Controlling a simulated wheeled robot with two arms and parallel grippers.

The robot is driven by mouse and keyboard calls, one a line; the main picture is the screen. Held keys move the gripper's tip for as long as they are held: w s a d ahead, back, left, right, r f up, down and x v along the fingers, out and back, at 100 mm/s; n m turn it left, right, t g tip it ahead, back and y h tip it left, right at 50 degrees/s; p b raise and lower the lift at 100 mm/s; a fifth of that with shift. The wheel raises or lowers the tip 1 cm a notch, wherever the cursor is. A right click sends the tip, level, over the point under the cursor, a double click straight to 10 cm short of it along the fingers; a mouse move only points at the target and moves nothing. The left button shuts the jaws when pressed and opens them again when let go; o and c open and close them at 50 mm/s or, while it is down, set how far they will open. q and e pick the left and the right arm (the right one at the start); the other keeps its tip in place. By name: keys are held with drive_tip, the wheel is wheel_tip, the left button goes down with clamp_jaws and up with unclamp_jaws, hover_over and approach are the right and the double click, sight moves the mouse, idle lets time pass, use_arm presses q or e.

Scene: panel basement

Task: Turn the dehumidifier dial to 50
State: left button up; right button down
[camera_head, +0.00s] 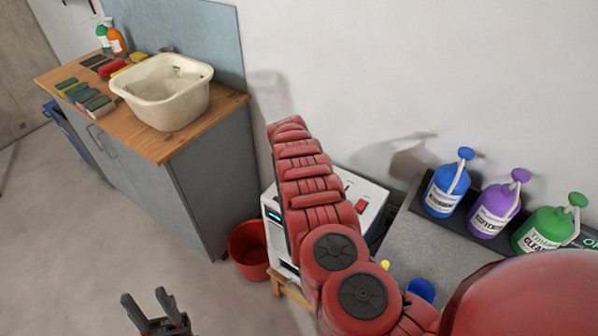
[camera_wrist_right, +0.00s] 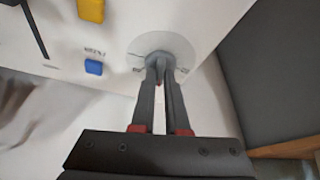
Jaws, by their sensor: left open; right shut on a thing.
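The white dehumidifier (camera_head: 375,198) stands low by the wall in the head view, partly hidden behind my red right arm. Its dial does not show there. In the right wrist view, a round pale dial plate (camera_wrist_right: 181,46) sits on the white panel (camera_wrist_right: 205,14). My right gripper (camera_wrist_right: 160,70) is shut on the dark dial knob (camera_wrist_right: 157,58) at the plate's middle. The dial's marks are too small to read, so its setting cannot be told. My left gripper (camera_head: 152,305) is open and empty over the floor at the bottom left.
A blue button (camera_wrist_right: 94,67) and a yellow button (camera_wrist_right: 91,10) are left of the dial. A red bucket (camera_head: 247,250) stands beside the dehumidifier. A cabinet with a white basin (camera_head: 165,92) is at left, several bottles, including a blue one (camera_head: 446,190), at right.

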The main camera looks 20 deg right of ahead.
drive_tip(key=shift+f+m+g+h+b, duration=0.2)
drive_tip(key=shift+m+b, duration=0.5)
drive_tip(key=shift+b, duration=1.1)
drive_tip(key=shift+m+g+h+b, duration=0.1)
drive_tip(key=shift+m+g+b, duration=0.4)
drive_tip(key=shift+b, duration=1.25)
drive_tip(key=shift+r+m+b, duration=0.2)
drive_tip(key=shift+m+b, duration=0.2)
drive_tip(key=c, duration=0.9)
unclamp_jaws()
drive_tip(key=shift+w, duration=0.1)
drive_tip(key=shift+a, duration=0.1)
drive_tip(key=v, duration=0.5)
drive_tip(key=b+v, duration=0.1)
drive_tip(key=v, duration=0.5)
drive_tip(key=b+v, duration=0.1)
drive_tip(key=v, duration=0.5)
drive_tip(key=shift+s+a+r, duration=0.1)
drive_tip(key=shift+s+a, duration=0.05)
drive_tip(key=shift+s, duration=0.2)
